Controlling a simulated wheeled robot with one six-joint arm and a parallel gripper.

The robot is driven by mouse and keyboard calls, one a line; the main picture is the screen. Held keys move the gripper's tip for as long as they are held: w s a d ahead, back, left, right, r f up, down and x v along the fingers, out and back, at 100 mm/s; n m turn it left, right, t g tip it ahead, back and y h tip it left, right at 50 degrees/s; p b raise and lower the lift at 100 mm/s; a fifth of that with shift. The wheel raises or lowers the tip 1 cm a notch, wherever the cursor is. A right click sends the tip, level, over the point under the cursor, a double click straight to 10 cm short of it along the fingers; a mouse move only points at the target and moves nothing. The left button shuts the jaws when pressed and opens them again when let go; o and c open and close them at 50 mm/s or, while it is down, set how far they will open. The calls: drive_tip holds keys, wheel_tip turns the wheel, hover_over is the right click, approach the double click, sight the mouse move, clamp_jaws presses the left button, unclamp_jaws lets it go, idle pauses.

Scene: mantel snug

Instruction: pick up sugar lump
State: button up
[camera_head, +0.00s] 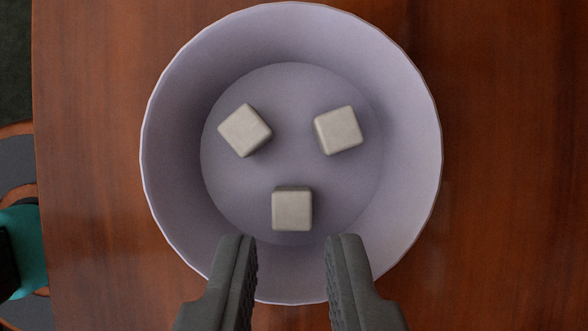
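Three pale sugar lumps lie apart from each other on the floor of a lilac bowl (413,165). One sugar lump (245,130) is at the upper left, turned at an angle. Another sugar lump (338,130) is at the upper right, slightly turned. The third sugar lump (292,210) is at the lower middle, nearly square to the view. My gripper (291,240) is open and empty, its two dark fingers over the near part of the bowl. The nearest lump shows just beyond the gap between the fingertips. The height of the fingertips above it is hard to tell.
The bowl stands on a brown wooden table (515,150), clear to the right. The table's left edge runs down the picture. Beyond it are a dark floor, part of a round wood-rimmed thing (18,165) and a teal thing (28,245), both cut off.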

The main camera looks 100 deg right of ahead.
sight(292, 206)
drive_tip(key=shift+x, duration=1.35)
clamp_jaws()
